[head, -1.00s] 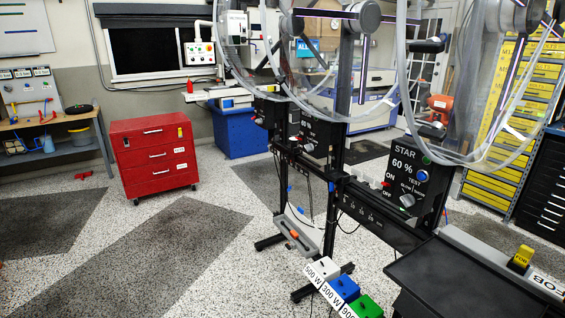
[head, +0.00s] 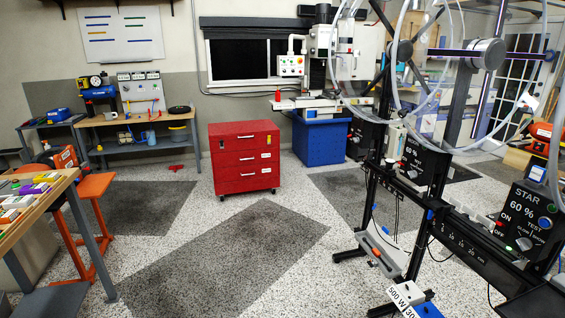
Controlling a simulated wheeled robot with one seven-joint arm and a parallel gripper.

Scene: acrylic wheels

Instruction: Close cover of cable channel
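No part that I can surely name as the cable channel or its cover stands out in the head view. A long black rail with white scale marks (head: 464,250) runs along the acrylic wheel stand at the right. Whether it is the channel, and whether a cover is open, I cannot tell. A grey piece with an orange part (head: 383,252) hangs low on the same stand. My gripper is not in view.
A red drawer cabinet (head: 244,158) stands in the middle. A workbench (head: 148,120) is at the back left. A wooden table (head: 62,186) and an orange stool (head: 92,235) are at the left. The speckled floor (head: 200,225) between is free.

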